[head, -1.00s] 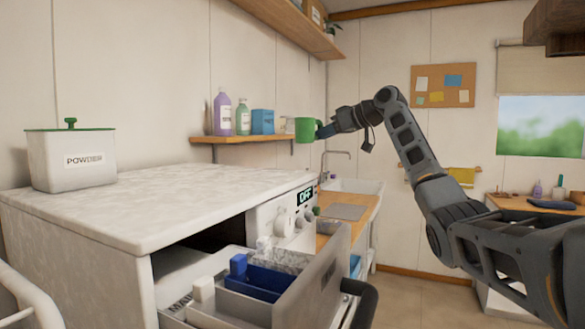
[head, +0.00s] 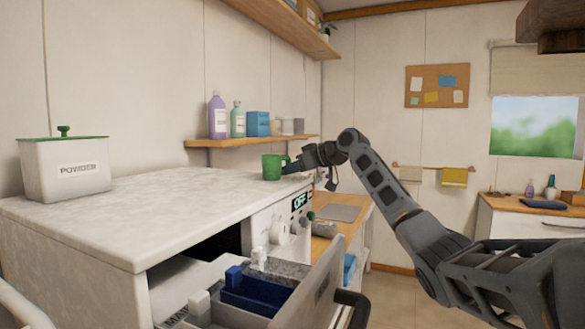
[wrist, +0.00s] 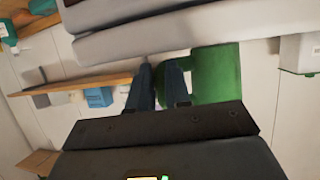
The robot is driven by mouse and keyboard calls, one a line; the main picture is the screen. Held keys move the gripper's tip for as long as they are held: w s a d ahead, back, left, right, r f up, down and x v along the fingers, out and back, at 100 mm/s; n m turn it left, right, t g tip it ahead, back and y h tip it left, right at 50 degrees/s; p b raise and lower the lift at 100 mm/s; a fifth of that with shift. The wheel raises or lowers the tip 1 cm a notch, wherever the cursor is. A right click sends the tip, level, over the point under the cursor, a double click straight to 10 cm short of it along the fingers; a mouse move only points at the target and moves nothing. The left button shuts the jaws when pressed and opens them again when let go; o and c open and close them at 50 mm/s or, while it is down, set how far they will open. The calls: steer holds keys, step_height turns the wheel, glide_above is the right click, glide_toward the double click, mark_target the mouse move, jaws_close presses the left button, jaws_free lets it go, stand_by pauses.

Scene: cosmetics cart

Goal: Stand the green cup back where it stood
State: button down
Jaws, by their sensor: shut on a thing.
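The green cup (head: 271,167) is at the far right end of the white machine's top (head: 150,205) in the head view, upright. Its base is at or just above the surface; I cannot tell if it touches. My gripper (head: 291,166) reaches it from the right and is shut on the cup's right side, seemingly at the handle. In the wrist view the cup (wrist: 214,77) shows right of the fingers (wrist: 160,88), and part of it is hidden by the gripper body.
A white powder box (head: 65,165) stands on the machine's left part. The drawer (head: 255,295) below is open. The middle of the top is clear.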

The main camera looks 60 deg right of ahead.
steer(key=shift+f, duration=0.15)
steer(key=c, duration=1.1)
jaws_free()
steer(key=shift+r, duration=0.25)
steer(key=shift+s, duration=0.4)
steer(key=b+v, duration=0.2)
steer(key=v, duration=0.9)
steer(key=shift+a+r, duration=0.1)
steer(key=shift+r, duration=0.1)
